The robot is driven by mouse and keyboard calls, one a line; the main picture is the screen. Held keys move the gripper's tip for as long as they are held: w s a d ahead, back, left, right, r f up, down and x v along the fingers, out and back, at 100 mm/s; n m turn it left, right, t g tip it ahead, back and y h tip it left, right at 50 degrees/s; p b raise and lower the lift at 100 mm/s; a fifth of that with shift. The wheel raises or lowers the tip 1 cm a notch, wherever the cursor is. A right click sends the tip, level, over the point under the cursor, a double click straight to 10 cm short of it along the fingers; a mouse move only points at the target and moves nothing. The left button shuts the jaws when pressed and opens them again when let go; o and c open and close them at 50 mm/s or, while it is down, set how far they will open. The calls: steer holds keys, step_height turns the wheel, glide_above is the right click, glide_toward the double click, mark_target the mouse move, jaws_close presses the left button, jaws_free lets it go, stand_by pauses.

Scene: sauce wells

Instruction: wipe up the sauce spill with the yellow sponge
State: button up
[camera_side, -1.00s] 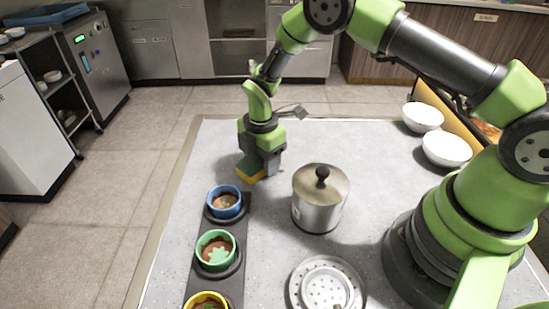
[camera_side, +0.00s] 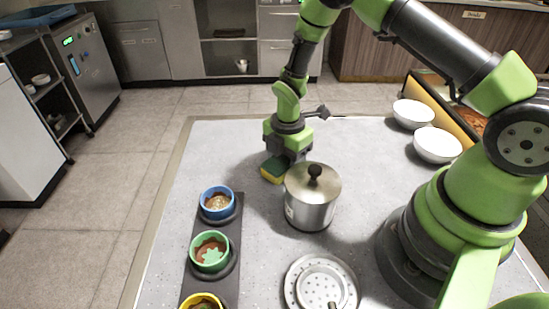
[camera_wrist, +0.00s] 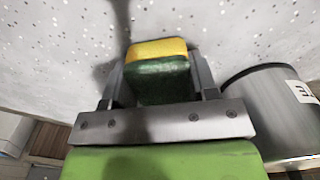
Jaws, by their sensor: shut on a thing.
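A yellow sponge with a dark green side (camera_side: 273,169) is between the fingers of my gripper (camera_side: 286,158), behind and to the left of the steel pot. In the wrist view the sponge (camera_wrist: 158,72) sits between both fingers of my gripper (camera_wrist: 160,82), which is shut on it. The sponge is at or just above the speckled worktop; I cannot tell if it touches. I see no sauce spill on the visible worktop; the surface under the sponge and behind the pot is hidden.
A lidded steel pot (camera_side: 311,203) stands close to my gripper's right. Blue (camera_side: 217,203), green (camera_side: 210,252) and yellow (camera_side: 202,302) sauce cups line a dark rack at front left. A perforated plate (camera_side: 320,285) lies in front. White bowls (camera_side: 437,145) stand at right. The back-left worktop (camera_side: 225,145) is clear.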

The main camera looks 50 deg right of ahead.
steer(key=shift+r, duration=4.05)
steer(key=s+d+r+m, duration=0.2)
steer(key=d+m, duration=0.7)
steer(key=d, duration=0.2)
glide_above(325, 147)
step_height(325, 147, down, 5)
steer(key=shift+w+f, duration=0.1)
steer(key=shift+f, duration=2.35)
steer(key=shift+f, duration=0.15)
steer(key=o, duration=1)
steer(key=shift+c, duration=0.2)
